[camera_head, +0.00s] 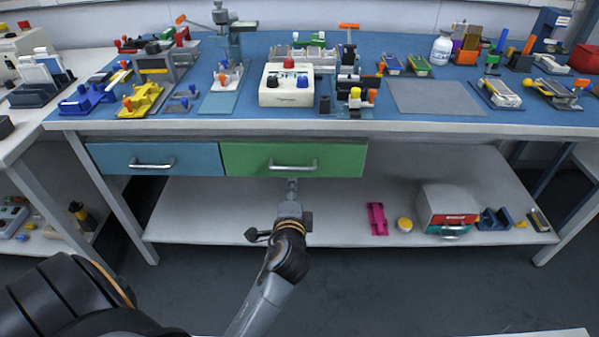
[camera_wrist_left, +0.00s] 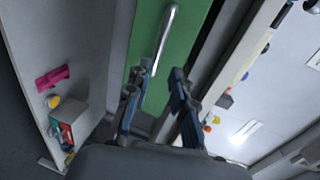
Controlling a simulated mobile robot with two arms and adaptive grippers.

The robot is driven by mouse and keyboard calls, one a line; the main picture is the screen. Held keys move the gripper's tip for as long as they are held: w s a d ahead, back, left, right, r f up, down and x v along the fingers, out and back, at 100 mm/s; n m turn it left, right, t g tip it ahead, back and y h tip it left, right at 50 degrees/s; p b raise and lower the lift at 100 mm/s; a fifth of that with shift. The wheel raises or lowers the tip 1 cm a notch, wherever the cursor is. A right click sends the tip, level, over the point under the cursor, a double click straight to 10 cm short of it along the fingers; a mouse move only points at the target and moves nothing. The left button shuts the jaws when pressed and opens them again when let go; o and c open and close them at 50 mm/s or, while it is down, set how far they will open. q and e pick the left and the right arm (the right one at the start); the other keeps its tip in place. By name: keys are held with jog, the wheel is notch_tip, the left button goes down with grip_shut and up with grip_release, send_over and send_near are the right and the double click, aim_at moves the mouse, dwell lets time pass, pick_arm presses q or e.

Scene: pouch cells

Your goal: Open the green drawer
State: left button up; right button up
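The green drawer (camera_head: 340,160) sits under the front edge of the blue-topped table and looks shut, level with the blue drawer to its left. Its silver bar handle (camera_head: 293,166) runs across the front. My left gripper (camera_head: 291,184) is just below the handle in the head view. In the left wrist view the two fingers of my left gripper (camera_wrist_left: 162,76) are apart with nothing held between them. The handle (camera_wrist_left: 166,38) lies ahead of the fingertips, against the green drawer front (camera_wrist_left: 193,35); contact cannot be told. My right gripper is not in view.
A blue drawer (camera_head: 180,159) with its own handle is beside the green one. The lower shelf (camera_head: 340,222) holds a magenta part (camera_head: 377,218), a yellow round piece (camera_head: 404,224) and a grey box (camera_head: 447,203). The tabletop (camera_head: 230,103) carries many fixtures.

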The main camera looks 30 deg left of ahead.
aim_at(294, 170)
pick_arm(q)
jog(key=shift+b+x, duration=0.85)
jog(key=shift+x, duration=4.7)
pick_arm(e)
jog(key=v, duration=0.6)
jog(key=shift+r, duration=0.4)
pick_arm(q)
jog(key=shift+d, duration=0.1)
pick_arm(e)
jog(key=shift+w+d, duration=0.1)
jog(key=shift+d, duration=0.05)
pick_arm(q)
grip_shut()
